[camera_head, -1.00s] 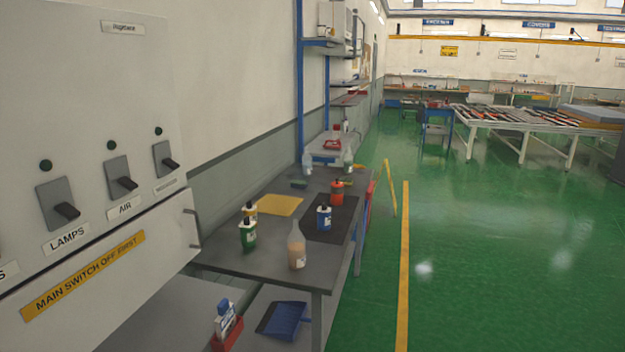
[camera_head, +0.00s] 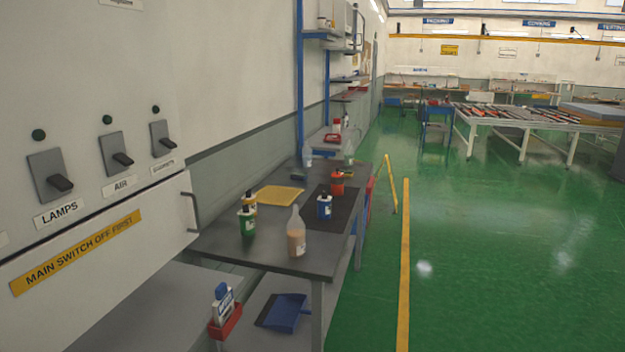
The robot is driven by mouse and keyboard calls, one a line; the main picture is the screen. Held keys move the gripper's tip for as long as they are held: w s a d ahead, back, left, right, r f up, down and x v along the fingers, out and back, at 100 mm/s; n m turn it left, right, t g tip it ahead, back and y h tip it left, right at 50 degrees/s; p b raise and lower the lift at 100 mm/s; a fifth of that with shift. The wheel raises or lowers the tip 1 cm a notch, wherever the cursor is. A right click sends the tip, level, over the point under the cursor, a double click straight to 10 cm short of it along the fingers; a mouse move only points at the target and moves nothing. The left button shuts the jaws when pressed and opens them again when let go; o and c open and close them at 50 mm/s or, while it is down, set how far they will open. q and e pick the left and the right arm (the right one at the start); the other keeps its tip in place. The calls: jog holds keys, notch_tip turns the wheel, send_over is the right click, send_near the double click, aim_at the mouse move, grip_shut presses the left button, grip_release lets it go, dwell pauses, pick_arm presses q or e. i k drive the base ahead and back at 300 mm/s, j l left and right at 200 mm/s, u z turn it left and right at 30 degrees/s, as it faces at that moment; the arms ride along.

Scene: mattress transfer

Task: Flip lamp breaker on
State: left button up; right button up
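The lamp breaker (camera_head: 50,176) is a dark lever switch on a grey plate, on the white electrical panel (camera_head: 60,80) at the left. Its label (camera_head: 59,213) reads "LAMPS". The lever points toward the lower right, and a dark round indicator (camera_head: 39,134) sits above it. To its right is the "AIR" switch (camera_head: 117,154), then a third switch (camera_head: 164,139) with a small label I read only in part. Their levers point a similar way. Neither of my grippers is in view.
An open panel cover with a yellow "MAIN SWITCH OFF FIRST" strip (camera_head: 75,253) and a handle (camera_head: 192,212) juts out below the switches. A grey workbench (camera_head: 245,248) with several bottles stands beyond. The green floor (camera_head: 480,260) at the right is clear.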

aim_at(61, 182)
jog(key=u, duration=1.25)
